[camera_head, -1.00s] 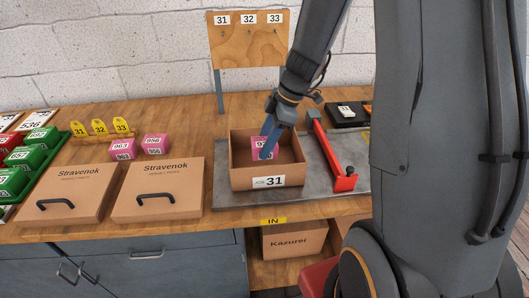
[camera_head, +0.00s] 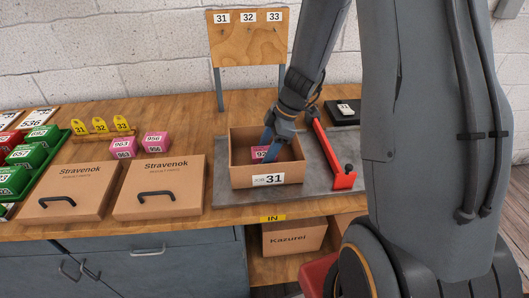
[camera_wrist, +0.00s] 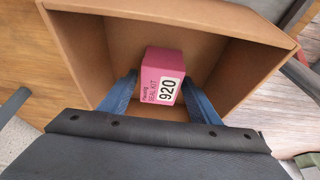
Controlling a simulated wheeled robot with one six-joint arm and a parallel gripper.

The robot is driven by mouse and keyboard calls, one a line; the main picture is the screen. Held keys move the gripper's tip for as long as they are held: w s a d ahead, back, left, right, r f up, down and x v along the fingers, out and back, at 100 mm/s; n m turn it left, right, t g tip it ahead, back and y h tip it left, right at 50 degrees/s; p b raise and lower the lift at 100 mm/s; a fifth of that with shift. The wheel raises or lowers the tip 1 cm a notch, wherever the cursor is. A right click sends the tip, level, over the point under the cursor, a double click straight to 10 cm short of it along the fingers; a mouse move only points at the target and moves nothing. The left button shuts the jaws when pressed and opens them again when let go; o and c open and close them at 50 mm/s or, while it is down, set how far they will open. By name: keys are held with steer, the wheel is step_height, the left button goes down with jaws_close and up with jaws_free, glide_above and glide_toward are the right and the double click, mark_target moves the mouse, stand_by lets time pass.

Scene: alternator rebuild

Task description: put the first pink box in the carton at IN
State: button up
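The pink box (camera_head: 259,153), marked 920, is inside the open brown carton (camera_head: 247,178) labelled 31. The carton stands on the grey mat behind the yellow IN label (camera_head: 272,219). In the wrist view the pink box (camera_wrist: 164,77) sits low in the carton (camera_wrist: 85,48). My gripper (camera_wrist: 161,79) reaches down into the carton with its blue fingers either side of the box. The fingers look open, with a narrow gap at the left side of the box; contact at the right side is unclear. My gripper (camera_head: 270,148) partly hides the box in the head view.
A red tool (camera_head: 328,150) lies right of the carton on the grey mat (camera_head: 225,195). Two closed Stravenok cartons (camera_head: 160,175) and two pink boxes (camera_head: 138,146) are to the left. A board (camera_head: 248,45) marked 31, 32, 33 stands behind.

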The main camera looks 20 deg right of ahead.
steer(key=shift+r, duration=0.15)
steer(key=w+b+v, duration=0.1)
steer(key=b+v, duration=0.1)
steer(key=v, duration=0.9)
steer(key=s+a+f+m+h, duration=0.1)
steer(key=s+m, duration=0.3)
steer(key=m, duration=0.1)
steer(key=s+a+f+m+h, duration=0.1)
steer(key=s+a+m+h, duration=0.1)
steer(key=s+m, duration=0.3)
steer(key=s+a+f+m+h, duration=0.1)
steer(key=s+m, duration=0.4)
steer(key=shift+s+a+m+t, duration=0.1)
steer(key=shift+a+m+t, duration=0.05)
steer(key=shift+m+t, duration=0.2)
